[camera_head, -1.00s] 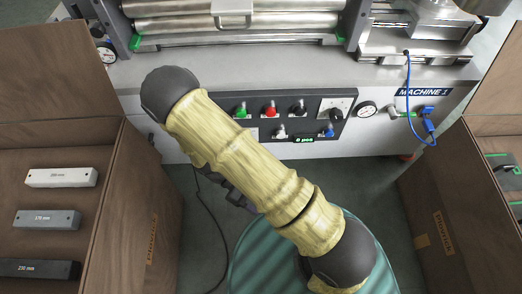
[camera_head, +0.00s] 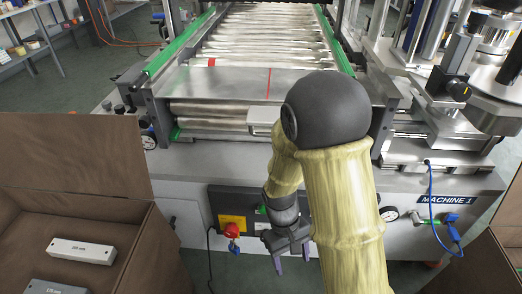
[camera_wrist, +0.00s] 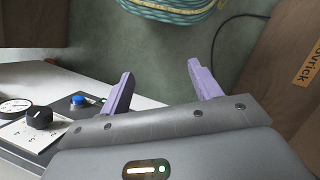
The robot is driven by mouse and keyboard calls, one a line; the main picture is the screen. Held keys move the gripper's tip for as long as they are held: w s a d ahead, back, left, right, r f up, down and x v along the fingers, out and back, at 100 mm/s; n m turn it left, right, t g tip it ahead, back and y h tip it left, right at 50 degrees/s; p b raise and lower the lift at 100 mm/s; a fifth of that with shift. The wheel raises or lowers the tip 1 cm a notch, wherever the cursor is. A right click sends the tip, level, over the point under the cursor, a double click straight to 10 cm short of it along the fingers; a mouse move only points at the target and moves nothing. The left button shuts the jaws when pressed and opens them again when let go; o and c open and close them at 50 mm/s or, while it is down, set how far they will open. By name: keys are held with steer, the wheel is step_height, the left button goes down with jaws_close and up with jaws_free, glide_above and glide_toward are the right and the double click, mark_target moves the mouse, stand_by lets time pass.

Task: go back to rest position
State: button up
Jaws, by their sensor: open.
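My gripper (camera_head: 293,262) hangs in front of the machine's control panel (camera_head: 232,200) in the head view, with its fingers pointing down. In the wrist view the two purple fingers of my gripper (camera_wrist: 164,88) stand wide apart with nothing between them. My arm, in yellow bamboo-like covering, is folded with its dark elbow high in front of the machine, and it hides part of the panel. A red knob (camera_head: 231,230) shows just left of my gripper. In the wrist view a black knob (camera_wrist: 39,117) and a blue button (camera_wrist: 78,100) lie to the left of the fingers.
The machine (camera_head: 440,183) with its roller bed stands ahead. A brown box (camera_head: 125,240) with grey and white bars (camera_head: 82,251) stands at the left, another box (camera_head: 492,265) at the right. A blue cable (camera_head: 432,205) hangs at the right. Floor shows below the fingers.

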steer(key=w+d+r+m+t+y+p, duration=0.1)
steer(key=d+r+m+t+p, duration=0.2)
steer(key=r, duration=0.4)
steer(key=w+d+r+m+t+y, duration=0.1)
steer(key=d+r+m+t, duration=0.2)
steer(key=r, duration=0.5)
steer(key=w+d+p+v, duration=0.1)
steer(key=w+p+v, duration=0.2)
steer(key=p+v, duration=1.4)
steer(key=w+d+r+p+v, duration=0.1)
steer(key=w+p+v, duration=0.3)
steer(key=p+v, duration=1.4)
steer(key=shift+r+n+p, duration=0.4)
steer(key=shift+r+p, duration=0.05)
steer(key=shift+p, duration=0.55)
steer(key=shift+c, duration=0.2)
